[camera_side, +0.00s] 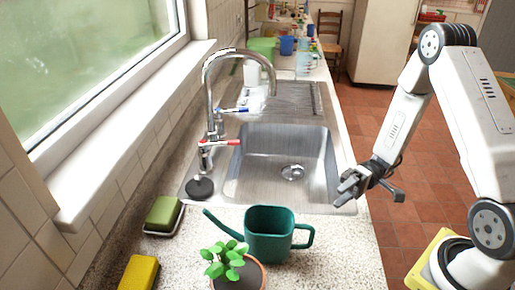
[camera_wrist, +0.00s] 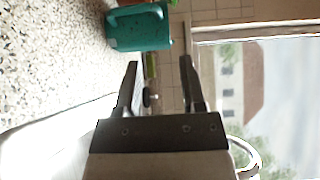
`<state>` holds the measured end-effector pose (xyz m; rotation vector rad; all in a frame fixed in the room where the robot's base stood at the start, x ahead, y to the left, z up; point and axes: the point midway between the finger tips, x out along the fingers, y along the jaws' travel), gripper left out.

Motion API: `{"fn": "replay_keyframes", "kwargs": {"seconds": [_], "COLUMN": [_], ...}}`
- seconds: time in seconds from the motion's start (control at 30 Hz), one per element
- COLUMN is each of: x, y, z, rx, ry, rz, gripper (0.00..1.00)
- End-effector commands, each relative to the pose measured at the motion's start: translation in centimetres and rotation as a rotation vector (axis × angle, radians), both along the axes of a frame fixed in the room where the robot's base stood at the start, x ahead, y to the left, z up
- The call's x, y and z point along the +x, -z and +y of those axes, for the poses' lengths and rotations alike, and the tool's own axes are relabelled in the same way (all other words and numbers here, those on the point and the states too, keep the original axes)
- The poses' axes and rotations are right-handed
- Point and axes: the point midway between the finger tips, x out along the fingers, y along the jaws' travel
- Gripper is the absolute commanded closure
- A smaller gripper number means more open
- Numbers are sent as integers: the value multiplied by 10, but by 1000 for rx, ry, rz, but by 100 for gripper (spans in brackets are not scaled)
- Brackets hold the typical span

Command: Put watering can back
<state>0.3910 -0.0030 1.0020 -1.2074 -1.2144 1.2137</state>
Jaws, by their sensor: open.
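A teal watering can (camera_side: 268,236) stands upright on the speckled counter in front of the sink. Its spout points left and its handle right. It also shows in the wrist view (camera_wrist: 140,30), at the top, beyond my fingers. My gripper (camera_side: 343,190) is over the right front edge of the sink, behind and to the right of the can and apart from it. In the wrist view the two fingers of my gripper (camera_wrist: 160,72) are spread with nothing held between them.
A potted plant (camera_side: 238,272) stands just in front of the can. A green sponge (camera_side: 163,213) and a yellow sponge (camera_side: 139,272) lie at the left. The steel sink (camera_side: 285,150) with a curved tap (camera_side: 209,100) is behind. Counter right of the can is clear.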

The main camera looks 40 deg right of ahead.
Motion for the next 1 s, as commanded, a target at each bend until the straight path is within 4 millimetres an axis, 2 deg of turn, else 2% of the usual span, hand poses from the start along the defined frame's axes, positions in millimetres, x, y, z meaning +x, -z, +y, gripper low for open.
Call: {"fn": "replay_keyframes", "kwargs": {"seconds": [0.27, 0.47, 0.67, 0.83, 1.0], "x": [-13, -36, -51, -49, -33], "y": [1, 7, 13, 12, 1], "z": [13, 22, 16, 5, -3], "rx": [-154, -466, -855, -1163, -1404], "ry": [-117, -261, -317, -261, -118], "rz": [86, 203, 252, 206, 84], "gripper": [49, 49, 49, 49, 49]}}
